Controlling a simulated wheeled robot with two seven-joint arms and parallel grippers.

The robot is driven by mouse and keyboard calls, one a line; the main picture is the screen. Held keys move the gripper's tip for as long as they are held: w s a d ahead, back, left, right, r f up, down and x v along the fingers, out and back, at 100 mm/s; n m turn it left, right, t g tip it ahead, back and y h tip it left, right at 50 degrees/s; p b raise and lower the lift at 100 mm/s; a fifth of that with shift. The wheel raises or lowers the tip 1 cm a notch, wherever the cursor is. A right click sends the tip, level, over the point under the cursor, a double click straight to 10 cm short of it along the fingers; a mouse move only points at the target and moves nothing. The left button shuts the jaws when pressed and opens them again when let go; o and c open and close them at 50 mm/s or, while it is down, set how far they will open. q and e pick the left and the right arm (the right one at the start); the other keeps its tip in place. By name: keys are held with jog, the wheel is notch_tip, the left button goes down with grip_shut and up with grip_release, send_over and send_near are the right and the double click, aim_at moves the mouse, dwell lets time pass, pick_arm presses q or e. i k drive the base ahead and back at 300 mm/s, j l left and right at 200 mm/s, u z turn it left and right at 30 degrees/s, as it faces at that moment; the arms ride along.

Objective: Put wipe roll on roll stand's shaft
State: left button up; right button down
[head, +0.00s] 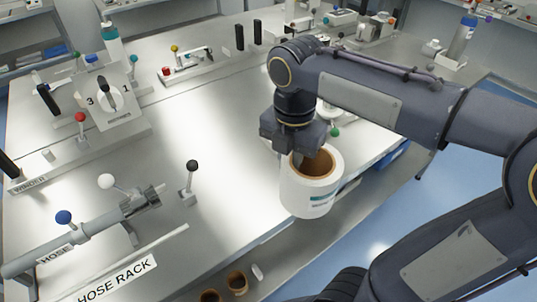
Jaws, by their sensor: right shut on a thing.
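The wipe roll (308,197) is a white cylinder with a brown hollow core, its open end facing up and slightly tilted. My right gripper (300,152) points down and is shut on the roll's upper rim. It holds the roll near the front right edge of the table. The fingertips are partly hidden by the gripper body and the roll. A pale round part (328,111) with a green knob (335,132) shows just behind the gripper and may belong to the roll stand. My right arm covers much of it, and I cannot make out the shaft. My left gripper is out of view.
The hose rack (118,280) with a grey hose and colored knobs stands at the lower left. A dial box (104,105) is at the left. Brown cores (237,282) sit below the front edge. The table's middle (200,125) is clear.

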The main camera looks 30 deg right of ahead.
aim_at(330, 107)
jog(key=k, duration=1)
